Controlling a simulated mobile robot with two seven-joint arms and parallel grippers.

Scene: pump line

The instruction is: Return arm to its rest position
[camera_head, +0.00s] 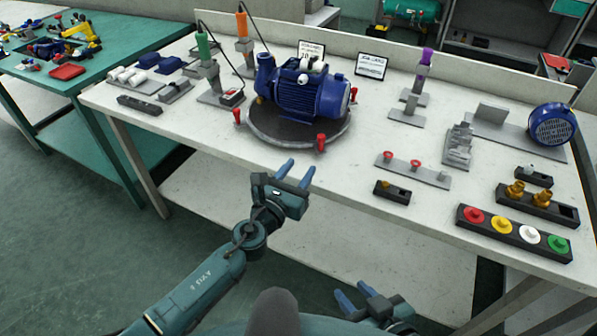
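My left gripper (297,172) is in front of the white table's front edge, below the blue pump. Its two blue fingers are spread apart with nothing between them. My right gripper (355,293) is low at the bottom of the view, in front of the table. Its blue fingers are apart and empty. Both grippers are clear of the things on the table. The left arm (205,287) reaches up from the lower left; most of the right arm is out of view.
The white table (250,165) holds a blue pump (305,90) on a dark round turntable (270,130) with red knobs. A row of coloured buttons (515,233) and brass fittings (528,196) sit at the right. A green table (100,60) stands at the left. The floor (80,235) is clear.

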